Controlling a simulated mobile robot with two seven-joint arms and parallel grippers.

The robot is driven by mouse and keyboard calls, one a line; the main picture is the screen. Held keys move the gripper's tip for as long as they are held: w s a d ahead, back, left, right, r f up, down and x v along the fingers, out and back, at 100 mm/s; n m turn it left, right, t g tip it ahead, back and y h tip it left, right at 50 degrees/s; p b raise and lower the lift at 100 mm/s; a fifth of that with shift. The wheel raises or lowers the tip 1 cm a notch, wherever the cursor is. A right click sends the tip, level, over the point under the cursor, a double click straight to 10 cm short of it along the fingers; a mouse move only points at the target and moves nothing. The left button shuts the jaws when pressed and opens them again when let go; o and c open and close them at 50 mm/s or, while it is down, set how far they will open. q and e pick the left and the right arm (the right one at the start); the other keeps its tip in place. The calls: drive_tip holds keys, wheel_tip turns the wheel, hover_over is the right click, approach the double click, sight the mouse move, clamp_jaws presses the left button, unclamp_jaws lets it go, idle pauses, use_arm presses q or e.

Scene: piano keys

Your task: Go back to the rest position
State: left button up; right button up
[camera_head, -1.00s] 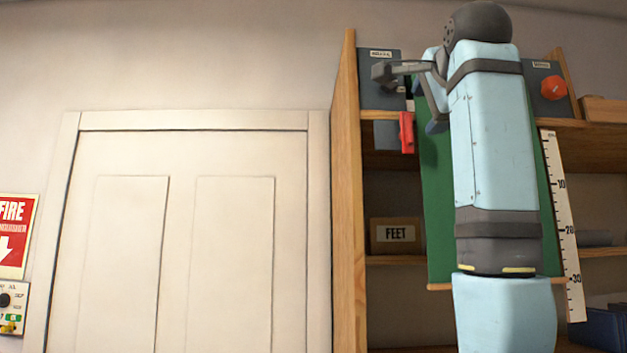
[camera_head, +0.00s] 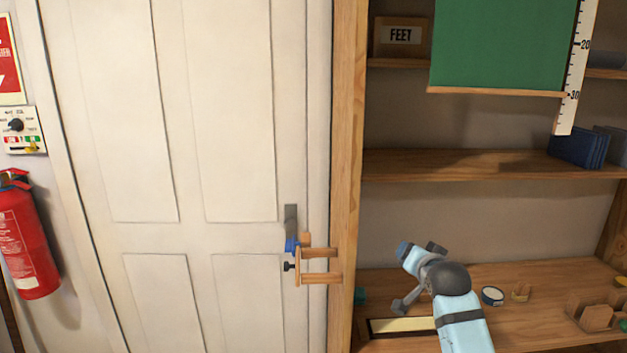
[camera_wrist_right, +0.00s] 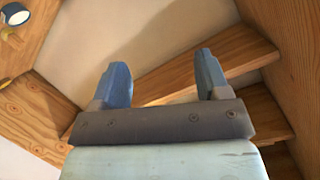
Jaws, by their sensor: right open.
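My right gripper (camera_wrist_right: 163,78) is open in the right wrist view, with its two blue fingers spread and nothing between them. In the head view my right arm comes in at the bottom right, and its gripper end (camera_head: 420,250) shows in front of the lower wooden shelf. It is small there and partly turned away. My left gripper is in neither view.
A round tin (camera_head: 492,296) lies on the lower board. A white door (camera_head: 150,240) and a fire extinguisher (camera_head: 27,235) are at left.

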drive_tip(key=s+a+f+n+g+y+p, duration=0.15)
drive_tip(key=s+f+n, duration=0.35)
drive_tip(key=s+f, duration=1.6)
drive_tip(key=s+f+n, duration=0.1)
drive_tip(key=s+f, duration=0.2)
drive_tip(key=s, duration=0.3)
drive_tip(key=s+a+f+n+g+y, duration=0.1)
drive_tip(key=s+f, duration=0.3)
drive_tip(key=s, duration=0.3)
drive_tip(key=s+a+f+n, duration=0.1)
drive_tip(key=s+f, duration=0.2)
drive_tip(key=s, duration=0.4)
drive_tip(key=shift+f+n+g+y+p, duration=0.25)
drive_tip(key=shift+n+g+y+p, duration=0.05)
drive_tip(key=shift+g+y+p, duration=0.1)
drive_tip(key=shift+s, duration=0.1)
